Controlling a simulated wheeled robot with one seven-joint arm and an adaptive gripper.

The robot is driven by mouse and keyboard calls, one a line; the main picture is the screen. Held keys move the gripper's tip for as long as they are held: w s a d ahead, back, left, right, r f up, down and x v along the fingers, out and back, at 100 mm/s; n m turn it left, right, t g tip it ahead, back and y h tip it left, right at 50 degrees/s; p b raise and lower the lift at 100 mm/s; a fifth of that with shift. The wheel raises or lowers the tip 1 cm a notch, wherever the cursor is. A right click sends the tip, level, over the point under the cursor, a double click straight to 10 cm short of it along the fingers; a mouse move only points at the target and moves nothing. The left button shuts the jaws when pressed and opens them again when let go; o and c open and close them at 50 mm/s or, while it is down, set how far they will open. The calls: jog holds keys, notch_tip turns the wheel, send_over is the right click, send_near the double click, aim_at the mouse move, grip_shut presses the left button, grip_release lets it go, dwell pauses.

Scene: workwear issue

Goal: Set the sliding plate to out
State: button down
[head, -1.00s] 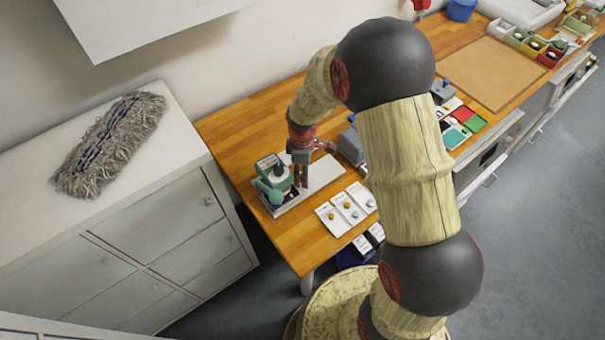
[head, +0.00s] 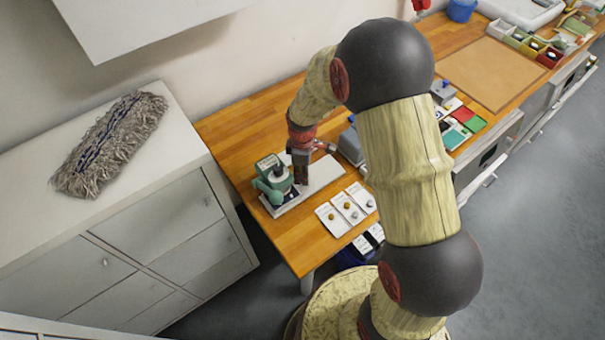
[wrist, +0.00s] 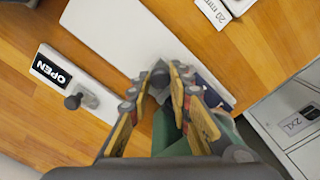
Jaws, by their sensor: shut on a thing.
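A green press (head: 270,180) stands on a white base board (head: 322,180) at the near left corner of the wooden table; its green body (wrist: 228,128) partly shows in the wrist view. A dark blue sliding plate (wrist: 212,92) lies on the board beside the press, partly hidden by my fingers. My gripper (head: 301,182) points down just right of the press. In the wrist view my gripper (wrist: 168,85) is shut on a small grey knob (wrist: 158,77), which appears to belong to the sliding plate. How the knob joins the plate is hidden.
Several white cards with small round pieces (head: 346,206) lie right of the board. A white panel with an OPEN label (wrist: 52,69) and a dark knob (wrist: 73,101) lies near the board. A white cabinet with a mop head (head: 112,143) stands left.

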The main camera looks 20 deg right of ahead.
dwell(0.4)
jog(key=w+d, duration=0.1)
jog(key=d, duration=0.3)
jog(key=w+d, duration=0.1)
jog(key=d, duration=0.3)
jog(key=w+d, duration=0.2)
jog(key=d, duration=0.2)
jog(key=shift+w+d+r, duration=0.1)
jog(key=shift+d, duration=0.2)
jog(key=c, duration=2.1)
grip_release()
jog(key=shift+o, duration=1.4)
jog(key=shift+d, duration=0.2)
jog(key=shift+o, duration=1)
jog(key=shift+a, duration=0.1)
notch_tip(320, 180, up, 12)
